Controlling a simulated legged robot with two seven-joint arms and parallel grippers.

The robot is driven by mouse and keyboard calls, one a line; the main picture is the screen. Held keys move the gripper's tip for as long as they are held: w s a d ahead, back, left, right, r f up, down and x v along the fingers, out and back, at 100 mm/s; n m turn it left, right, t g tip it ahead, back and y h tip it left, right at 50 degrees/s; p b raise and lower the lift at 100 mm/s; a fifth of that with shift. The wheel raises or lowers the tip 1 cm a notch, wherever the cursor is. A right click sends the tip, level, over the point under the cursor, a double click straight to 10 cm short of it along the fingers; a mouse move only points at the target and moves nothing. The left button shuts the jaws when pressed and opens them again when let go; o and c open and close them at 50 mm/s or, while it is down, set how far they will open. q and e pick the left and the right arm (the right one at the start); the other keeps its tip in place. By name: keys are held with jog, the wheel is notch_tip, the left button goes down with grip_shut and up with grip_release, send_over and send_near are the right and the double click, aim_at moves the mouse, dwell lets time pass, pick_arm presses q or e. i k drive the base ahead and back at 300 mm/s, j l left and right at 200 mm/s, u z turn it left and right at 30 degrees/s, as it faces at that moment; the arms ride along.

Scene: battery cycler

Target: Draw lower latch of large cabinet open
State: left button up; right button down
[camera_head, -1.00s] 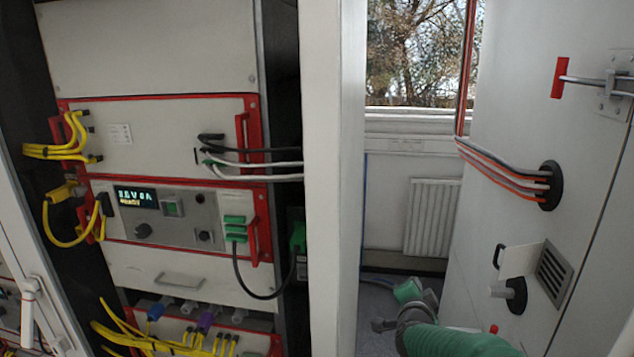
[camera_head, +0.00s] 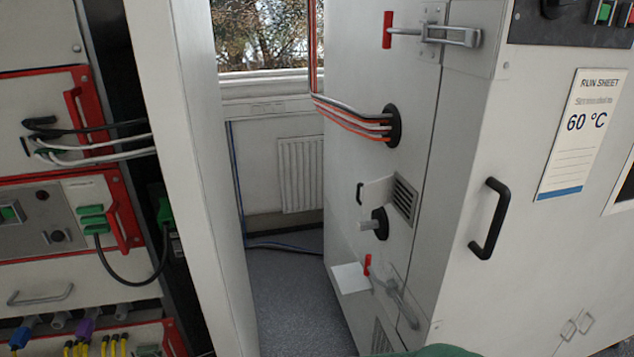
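The large cabinet (camera_head: 385,200) stands right of centre with its narrow side and wide front showing. Its lower latch (camera_head: 398,296) is a grey metal lever low on the narrow side, near the corner edge, with a red grip (camera_head: 367,265) at its left end. The upper latch (camera_head: 450,36) sits high on the same side, its lever horizontal with a red grip (camera_head: 387,30) on the left. Only a green sliver of my own arm shows at the bottom edge. Neither gripper is in view, and nothing visible touches the lower latch.
A small white plate (camera_head: 350,278) juts out beside the lower latch. A black handle (camera_head: 489,218) stands out from the cabinet front. A white post (camera_head: 180,150) and an instrument rack (camera_head: 60,220) stand on the left. Grey floor (camera_head: 285,300) lies open between post and cabinet.

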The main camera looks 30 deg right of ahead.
aim_at(367, 271)
jog(key=l+z, duration=0.15)
jog(key=z, duration=1.8)
